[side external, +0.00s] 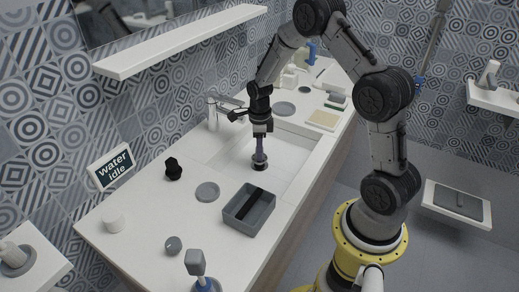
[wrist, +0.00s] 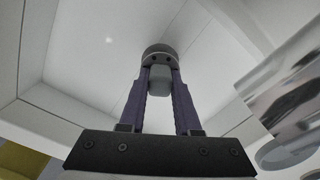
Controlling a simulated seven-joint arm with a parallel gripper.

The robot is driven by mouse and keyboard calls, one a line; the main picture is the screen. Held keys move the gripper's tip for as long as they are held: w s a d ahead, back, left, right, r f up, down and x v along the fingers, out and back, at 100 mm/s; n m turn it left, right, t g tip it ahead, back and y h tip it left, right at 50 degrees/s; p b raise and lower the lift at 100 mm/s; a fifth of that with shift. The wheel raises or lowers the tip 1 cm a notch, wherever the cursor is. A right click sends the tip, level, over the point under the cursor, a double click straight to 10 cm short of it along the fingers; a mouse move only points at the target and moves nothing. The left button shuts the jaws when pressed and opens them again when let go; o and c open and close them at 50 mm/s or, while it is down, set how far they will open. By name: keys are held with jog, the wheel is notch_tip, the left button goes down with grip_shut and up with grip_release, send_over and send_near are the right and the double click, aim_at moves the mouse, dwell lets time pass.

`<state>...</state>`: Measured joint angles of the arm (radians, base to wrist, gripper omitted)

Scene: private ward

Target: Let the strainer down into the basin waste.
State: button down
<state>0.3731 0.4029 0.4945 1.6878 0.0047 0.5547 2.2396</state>
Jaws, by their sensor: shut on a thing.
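The strainer shows in the side view as a dark, round piece (side external: 260,165) under my gripper (side external: 260,147), over the white basin (side external: 291,151). In the wrist view, my gripper (wrist: 160,78) has its two purple-grey fingers closed on the strainer's grey stem, with its round top (wrist: 159,49) beyond the fingertips. The strainer looks roughly upright. The basin's pale floor and walls (wrist: 75,40) surround it. The waste opening cannot be seen in either view. Whether the strainer touches the basin floor cannot be told.
A metal tap (side external: 213,110) stands behind the basin, near my wrist. On the counter left of the basin are a dark grey tray (side external: 234,219), a grey disc (side external: 207,192) and a black knob-like object (side external: 173,170). A "water idle" sign (side external: 112,166) stands at the wall.

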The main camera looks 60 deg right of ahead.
jog(key=shift+f, duration=1.45)
dwell(0.5)
jog(key=c, duration=0.5)
grip_release()
jog(key=shift+c, duration=0.2)
notch_tip(320, 180, up, 18)
jog(key=shift+f, duration=0.1)
